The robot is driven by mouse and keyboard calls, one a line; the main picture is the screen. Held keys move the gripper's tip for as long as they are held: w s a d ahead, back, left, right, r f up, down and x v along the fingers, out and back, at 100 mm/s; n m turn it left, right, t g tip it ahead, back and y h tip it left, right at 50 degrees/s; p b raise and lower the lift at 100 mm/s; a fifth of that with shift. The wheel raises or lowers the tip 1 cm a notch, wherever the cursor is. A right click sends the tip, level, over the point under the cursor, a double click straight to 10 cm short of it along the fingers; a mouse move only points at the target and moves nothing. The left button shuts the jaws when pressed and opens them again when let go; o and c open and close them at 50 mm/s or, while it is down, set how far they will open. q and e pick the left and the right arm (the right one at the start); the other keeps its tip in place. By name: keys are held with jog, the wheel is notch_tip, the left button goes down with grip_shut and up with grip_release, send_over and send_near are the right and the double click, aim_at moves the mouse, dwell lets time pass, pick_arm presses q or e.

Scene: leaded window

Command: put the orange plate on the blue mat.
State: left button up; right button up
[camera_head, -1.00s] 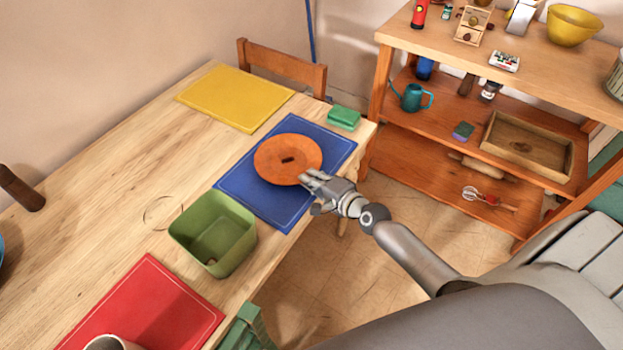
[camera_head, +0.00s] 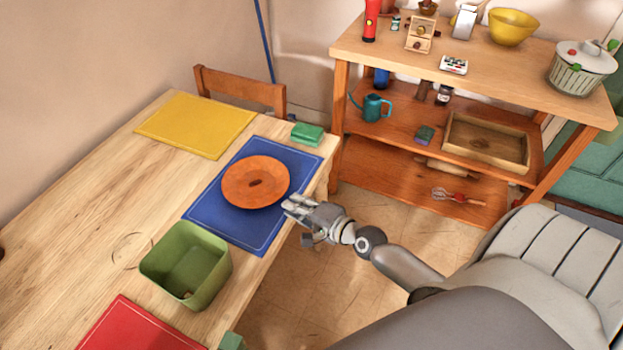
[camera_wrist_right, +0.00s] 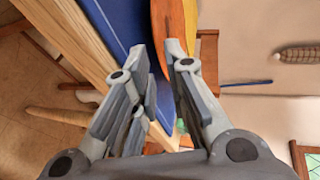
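The orange plate (camera_head: 256,182) lies flat on the blue mat (camera_head: 232,228), near its middle, with a small dark mark at its centre. My right gripper (camera_head: 290,205) is beside the mat's right edge, a small gap from the plate. In the right wrist view its two fingers (camera_wrist_right: 158,52) are spread with nothing between them; the plate's edge (camera_wrist_right: 172,22) and the mat (camera_wrist_right: 122,20) show beyond the fingertips. My left gripper is not seen in any view.
A green box (camera_head: 186,262) stands in front of the blue mat. A green block (camera_head: 307,134) is at the mat's far corner. A yellow mat (camera_head: 196,124) and a red mat (camera_head: 138,328) lie on the table. A wooden shelf (camera_head: 440,95) stands to the right, beyond open floor.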

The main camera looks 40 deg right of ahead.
jog(key=v, duration=0.6)
jog(key=s+d+f+n+g+h, duration=0.15)
jog(key=s+f+n+g, duration=0.35)
jog(key=f, duration=0.9)
jog(key=s+f+n+g+h, duration=0.15)
jog(key=s+f, duration=0.55)
jog(key=f, duration=0.7)
jog(key=s+a+f+n+g, duration=0.3)
jog(key=s+f+n, duration=0.2)
jog(key=s, duration=0.7)
jog(key=s+a+f+n+g, duration=0.3)
jog(key=s+f+n, duration=0.3)
jog(key=s+f, duration=0.4)
jog(key=shift+s+a+f+g+h, duration=0.2)
jog(key=shift+s+g+h, duration=0.15)
jog(key=shift+s, duration=0.55)
